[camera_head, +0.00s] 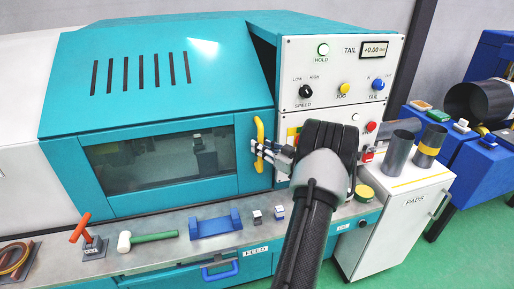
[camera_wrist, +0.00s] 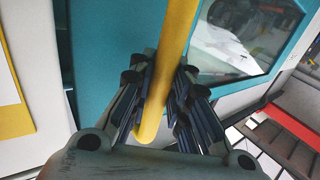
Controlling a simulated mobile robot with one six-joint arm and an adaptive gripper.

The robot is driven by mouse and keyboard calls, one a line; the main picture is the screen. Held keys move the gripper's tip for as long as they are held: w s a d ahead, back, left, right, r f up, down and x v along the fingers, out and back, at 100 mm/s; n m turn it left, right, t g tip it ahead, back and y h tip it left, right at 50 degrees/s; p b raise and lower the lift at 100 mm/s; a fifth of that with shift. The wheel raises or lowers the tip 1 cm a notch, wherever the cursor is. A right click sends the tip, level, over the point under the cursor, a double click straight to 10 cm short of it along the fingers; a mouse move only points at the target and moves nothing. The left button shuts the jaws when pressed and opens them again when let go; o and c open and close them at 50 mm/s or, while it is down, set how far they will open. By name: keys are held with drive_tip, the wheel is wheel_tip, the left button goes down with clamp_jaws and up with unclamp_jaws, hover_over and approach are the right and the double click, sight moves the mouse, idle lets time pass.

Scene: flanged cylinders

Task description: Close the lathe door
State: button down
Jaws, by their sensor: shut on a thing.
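The lathe door (camera_head: 256,185) is a teal panel with a dark window (camera_head: 160,165), on the front of the lathe. A yellow vertical bar handle (camera_head: 260,135) stands at its right side. In the wrist view the same handle (camera_wrist: 175,45) runs down between my finger pads, with the teal door (camera_wrist: 105,60) behind it. My gripper (camera_head: 264,153) is shut on the handle, around its lower half. The fingers hide part of the handle. A dark gap (camera_head: 264,60) shows between the teal hood and the control panel; I cannot tell if the door is fully shut.
The control panel (camera_head: 330,75) with knobs is close right of the handle. A ledge below holds a red-handled tool (camera_head: 82,230), a mallet (camera_head: 150,238) and a blue holder (camera_head: 215,224). A white cabinet (camera_head: 400,215) with grey cylinders stands to the right.

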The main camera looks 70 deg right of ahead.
drive_tip(key=c, duration=1.5)
unclamp_jaws()
drive_tip(key=shift+w, duration=0.1)
drive_tip(key=v, duration=1.2)
drive_tip(key=shift+r, duration=0.1)
